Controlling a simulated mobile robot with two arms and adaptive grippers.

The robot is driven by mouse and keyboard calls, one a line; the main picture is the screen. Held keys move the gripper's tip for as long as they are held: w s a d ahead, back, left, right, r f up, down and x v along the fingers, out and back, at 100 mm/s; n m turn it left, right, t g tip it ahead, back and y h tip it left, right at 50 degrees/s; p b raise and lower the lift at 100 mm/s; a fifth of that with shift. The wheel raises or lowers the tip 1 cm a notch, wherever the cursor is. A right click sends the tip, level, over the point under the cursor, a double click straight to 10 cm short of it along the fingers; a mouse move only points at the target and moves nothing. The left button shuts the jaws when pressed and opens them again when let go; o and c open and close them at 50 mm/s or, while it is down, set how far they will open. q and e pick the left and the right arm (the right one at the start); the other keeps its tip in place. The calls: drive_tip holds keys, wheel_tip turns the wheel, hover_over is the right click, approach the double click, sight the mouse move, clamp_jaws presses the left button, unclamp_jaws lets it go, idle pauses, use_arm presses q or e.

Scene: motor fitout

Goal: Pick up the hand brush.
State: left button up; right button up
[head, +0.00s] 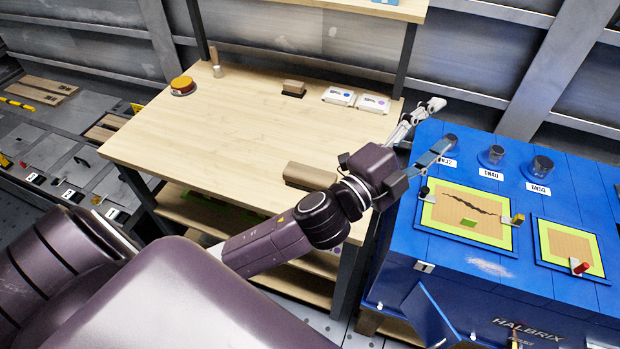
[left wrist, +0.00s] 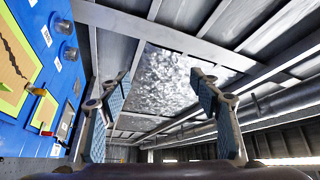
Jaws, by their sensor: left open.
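A small brown block with a dark underside, which looks like the hand brush (head: 293,88), lies at the back middle of the wooden workbench (head: 190,140). My left gripper (head: 436,127) is open and empty, beyond the bench's right edge and near the back left of the blue cabinet. It is well to the right of the brush and apart from it. In the left wrist view my open left gripper (left wrist: 160,82) has only wall and ceiling between its fingers. The brush does not show there. My right gripper is in neither view.
A longer brown block (head: 310,177) lies at the front edge. An orange round object (head: 183,87) stands back left. The bench's middle is clear.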

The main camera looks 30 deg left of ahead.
use_arm(q)
drive_tip(key=s+d+r+m+g+h, duration=0.25)
drive_tip(key=d+m+g+h, duration=0.35)
drive_tip(key=m, duration=0.4)
drive_tip(key=s+d+r+m+g+h, duration=0.2)
drive_tip(key=s+d+m+g+h, duration=0.15)
drive_tip(key=d+m+h, duration=0.55)
drive_tip(key=m+g+y, duration=1)
drive_tip(key=m+y, duration=0.5)
drive_tip(key=y, duration=0.7)
hover_over(310, 173)
drive_tip(key=shift+t, duration=0.25)
drive_tip(key=f, duration=2)
drive_tip(key=shift+s+d, duration=0.2)
drive_tip(key=shift+s, duration=0.05)
drive_tip(key=f, duration=0.2)
drive_tip(key=f+p, duration=0.1)
drive_tip(key=f, duration=0.1)
drive_tip(key=f+p, duration=0.1)
drive_tip(key=f, duration=0.1)
drive_tip(key=shift+w+a+f, duration=0.2)
drive_tip(key=shift+w+a, duration=0.05)
drive_tip(key=shift+f, duration=0.5)
drive_tip(key=c, duration=1.4)
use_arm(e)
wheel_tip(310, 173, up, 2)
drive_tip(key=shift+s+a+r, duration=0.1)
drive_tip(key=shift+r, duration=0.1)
